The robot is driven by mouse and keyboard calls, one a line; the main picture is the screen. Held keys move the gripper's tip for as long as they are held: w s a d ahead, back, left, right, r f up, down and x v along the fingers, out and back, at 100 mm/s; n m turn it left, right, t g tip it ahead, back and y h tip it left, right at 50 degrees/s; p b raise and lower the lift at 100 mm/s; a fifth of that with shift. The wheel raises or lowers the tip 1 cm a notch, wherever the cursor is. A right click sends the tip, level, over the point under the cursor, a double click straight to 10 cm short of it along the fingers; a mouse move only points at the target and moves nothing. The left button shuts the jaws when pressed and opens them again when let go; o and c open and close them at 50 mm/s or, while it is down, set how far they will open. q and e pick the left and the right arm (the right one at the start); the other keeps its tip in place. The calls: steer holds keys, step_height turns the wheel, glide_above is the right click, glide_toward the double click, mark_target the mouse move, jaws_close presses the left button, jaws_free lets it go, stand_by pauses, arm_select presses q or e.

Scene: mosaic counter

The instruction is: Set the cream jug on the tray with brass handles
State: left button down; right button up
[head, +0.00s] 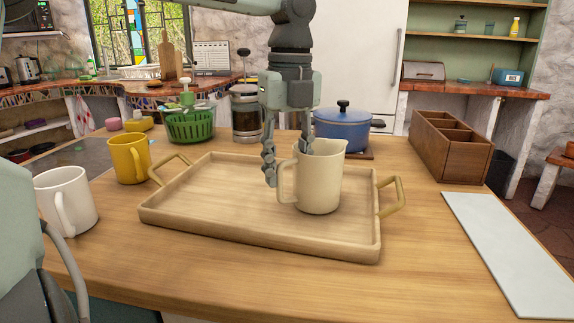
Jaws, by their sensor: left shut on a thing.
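The cream jug (319,185) is upright over the right half of the wooden tray (200,200); its base appears to touch the tray floor. The tray has a brass handle at its left end (168,166) and another at its right end (391,197). My left gripper (287,168) points down and is shut on the jug at its handle side. One finger is outside by the handle, and the other goes inside the rim, where its tip is hidden. My right gripper is not in view.
A yellow mug (129,158) and a white mug (67,200) stand left of the tray. Behind it are a green basket (190,127), a French press (246,115) and a blue pot (342,130). A wooden box (450,147) and a pale slab (510,245) lie to the right.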

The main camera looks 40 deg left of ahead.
arm_select(q)
steer(key=shift+f, duration=0.1)
steer(key=c, duration=1)
jaws_free()
step_height(320, 180, up, 12)
steer(key=shift+w+r, duration=0.15)
